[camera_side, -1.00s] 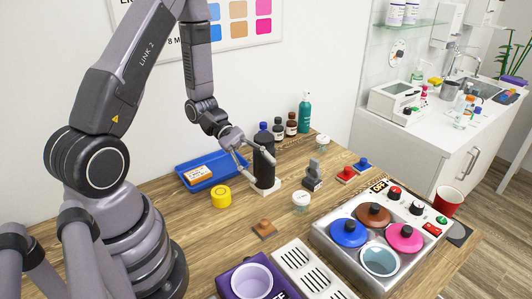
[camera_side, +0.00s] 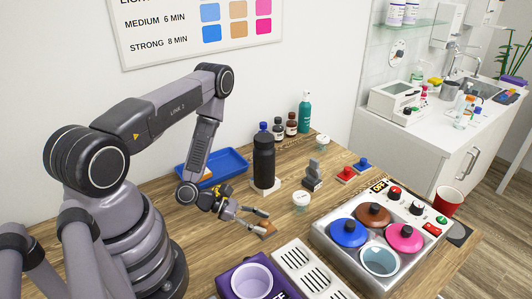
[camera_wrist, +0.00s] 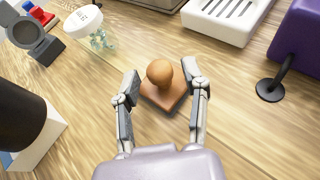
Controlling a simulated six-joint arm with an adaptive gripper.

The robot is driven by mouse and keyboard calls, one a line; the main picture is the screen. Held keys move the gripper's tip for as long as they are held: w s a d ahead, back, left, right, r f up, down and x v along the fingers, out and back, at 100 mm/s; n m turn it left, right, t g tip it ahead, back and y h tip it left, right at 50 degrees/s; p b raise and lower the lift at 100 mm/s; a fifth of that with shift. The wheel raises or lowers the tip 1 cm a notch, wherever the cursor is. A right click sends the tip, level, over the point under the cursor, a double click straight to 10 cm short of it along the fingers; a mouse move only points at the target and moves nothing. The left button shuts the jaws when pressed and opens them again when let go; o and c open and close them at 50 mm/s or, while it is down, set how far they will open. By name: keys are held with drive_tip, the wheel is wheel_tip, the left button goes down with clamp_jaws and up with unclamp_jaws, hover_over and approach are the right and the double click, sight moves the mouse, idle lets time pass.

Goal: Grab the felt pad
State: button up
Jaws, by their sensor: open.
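The felt pad (camera_side: 269,230) is a small brown square with a round knob on top. It lies on the wooden table left of the grey slotted rack. In the wrist view the pad (camera_wrist: 173,99) shows between my fingers, its knob near the fingertips. My gripper (camera_side: 263,221) is open and low over the pad. In the wrist view my gripper (camera_wrist: 160,72) has one finger on each side of the pad, with gaps visible. It is not shut on anything. From the side, the near finger partly covers the pad.
A black bottle (camera_side: 263,160) stands on a white base behind my gripper. A small white-lidded jar (camera_side: 301,198) is to the right. The slotted rack (camera_side: 290,255) and a purple holder (camera_side: 228,279) are in front. A blue tray (camera_side: 232,158) lies behind.

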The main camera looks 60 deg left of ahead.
sight(269, 225)
drive_tip(key=shift+x, duration=1.85)
clamp_jaws()
